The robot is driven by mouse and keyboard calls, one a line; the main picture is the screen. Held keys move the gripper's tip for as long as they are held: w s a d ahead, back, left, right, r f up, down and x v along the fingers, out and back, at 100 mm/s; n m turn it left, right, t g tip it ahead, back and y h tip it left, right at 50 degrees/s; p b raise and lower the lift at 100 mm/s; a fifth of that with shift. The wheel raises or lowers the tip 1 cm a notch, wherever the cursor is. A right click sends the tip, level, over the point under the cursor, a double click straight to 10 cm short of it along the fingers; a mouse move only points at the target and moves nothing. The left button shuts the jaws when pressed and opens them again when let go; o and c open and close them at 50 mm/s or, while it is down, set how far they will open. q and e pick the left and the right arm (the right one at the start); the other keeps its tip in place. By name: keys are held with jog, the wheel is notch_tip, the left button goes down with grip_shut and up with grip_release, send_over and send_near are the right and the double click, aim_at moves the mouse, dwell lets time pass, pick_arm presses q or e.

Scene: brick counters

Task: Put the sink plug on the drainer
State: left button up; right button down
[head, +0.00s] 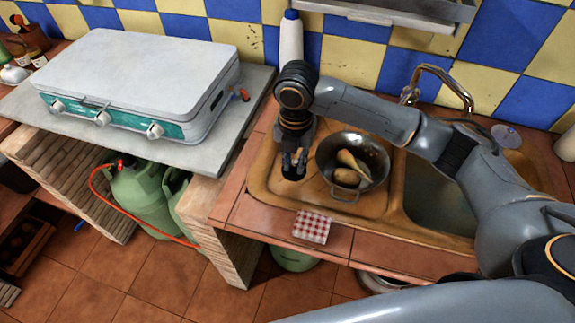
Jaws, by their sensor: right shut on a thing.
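My right gripper (294,168) points down over the left part of the brown drainer (320,208), left of a metal colander. It is shut on a small dark thing, which looks like the sink plug (291,175); the fingers hide much of it. The dark thing is at or just above the drainer surface; I cannot tell if it touches. The drainer joins the sink basin (437,203) on its right, partly hidden by my right arm. My left gripper is not in view.
The metal colander (378,155) with brown food stands close right of the gripper. A white bottle (290,40) is behind. A checked cloth (312,227) lies at the counter's front. A curved tap (455,85) and a round translucent disc (506,136) are at the sink's back. A stove (140,75) is left.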

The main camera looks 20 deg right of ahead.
jog(key=w+f, duration=0.1)
jog(key=f, duration=0.1)
jog(key=w+a+f, duration=0.1)
jog(key=shift+w+a+f, duration=0.1)
jog(key=shift+w+f, duration=0.25)
notch_tip(320, 180, down, 3)
jog(key=shift+w+p, duration=0.15)
jog(key=shift+p, duration=0.65)
jog(key=shift+f, duration=0.2)
jog(key=c, duration=1.3)
grip_release()
jog(key=shift+f, duration=0.15)
jog(key=shift+o, duration=0.2)
notch_tip(320, 180, up, 12)
jog(key=b, duration=0.2)
jog(key=shift+r, duration=0.2)
